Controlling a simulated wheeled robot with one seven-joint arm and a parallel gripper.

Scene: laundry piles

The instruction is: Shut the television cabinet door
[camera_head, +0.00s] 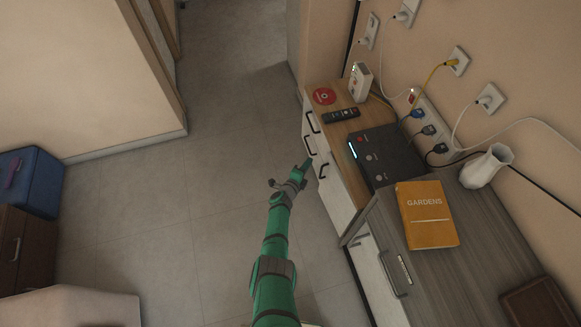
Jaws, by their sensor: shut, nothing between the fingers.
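A low cabinet with a wooden top (346,133) and white fronts stands along the right wall. It carries a router-like box and a remote, and no television shows. Its white door (337,197) has a dark handle (323,171) near its upper edge; I cannot tell from this angle how far it stands open. Other dark handles sit on the fronts farther back. My green arm reaches up from the bottom. My gripper (306,164) is shut and empty, its tip close to the white fronts beside the door handle. I cannot tell whether it touches them.
A grey wooden unit (478,262) with an orange book (427,214) and white vase (486,166) stands nearer on the right. A black box (386,155) and cables lie behind. A blue case (32,181) is at the left. The tiled floor (215,120) between is clear.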

